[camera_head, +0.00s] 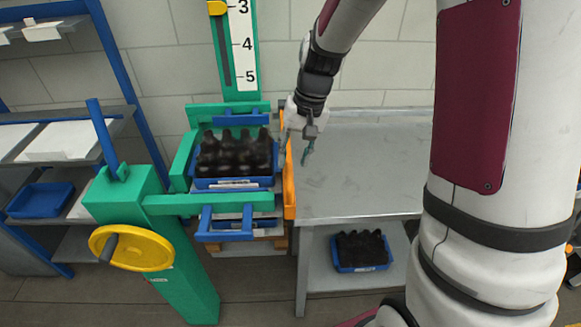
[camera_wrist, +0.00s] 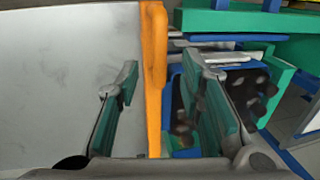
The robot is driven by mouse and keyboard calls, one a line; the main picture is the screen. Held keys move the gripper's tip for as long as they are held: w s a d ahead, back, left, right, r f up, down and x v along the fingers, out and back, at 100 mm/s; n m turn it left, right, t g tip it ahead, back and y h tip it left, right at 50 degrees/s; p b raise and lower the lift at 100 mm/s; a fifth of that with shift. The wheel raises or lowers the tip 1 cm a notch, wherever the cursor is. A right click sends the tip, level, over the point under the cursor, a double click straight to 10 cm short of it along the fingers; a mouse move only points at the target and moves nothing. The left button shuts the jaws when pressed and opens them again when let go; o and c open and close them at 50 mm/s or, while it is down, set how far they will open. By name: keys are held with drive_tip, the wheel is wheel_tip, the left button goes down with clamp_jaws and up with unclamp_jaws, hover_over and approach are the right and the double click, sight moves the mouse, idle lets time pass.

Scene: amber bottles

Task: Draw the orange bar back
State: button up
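The orange bar (camera_head: 289,185) stands along the right side of the green frame, beside the grey table's left edge. It also shows in the wrist view (camera_wrist: 153,85) as a long strip between my two fingers, with a thicker, rounded part at its far end. My gripper (camera_head: 295,150) is at the bar's upper part, pointing down. In the wrist view my gripper (camera_wrist: 160,75) is open, one finger on each side of the bar, with visible gaps to both. Whether the fingertips are level with the bar is hard to tell.
A blue crate of dark bottles (camera_head: 233,183) sits in the green frame (camera_head: 180,208), left of the bar. A yellow handwheel (camera_head: 131,248) is at the front left. The grey table (camera_head: 365,170) has a clear top; another bottle crate (camera_head: 361,268) is on its lower shelf.

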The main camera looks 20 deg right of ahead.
sight(290, 173)
drive_tip(key=shift+w+a+f, duration=0.1)
drive_tip(key=shift+a+f, duration=0.1)
drive_tip(key=shift+f, duration=0.9)
drive_tip(key=shift+a+f, duration=0.2)
drive_tip(key=shift+f, duration=0.9)
clamp_jaws()
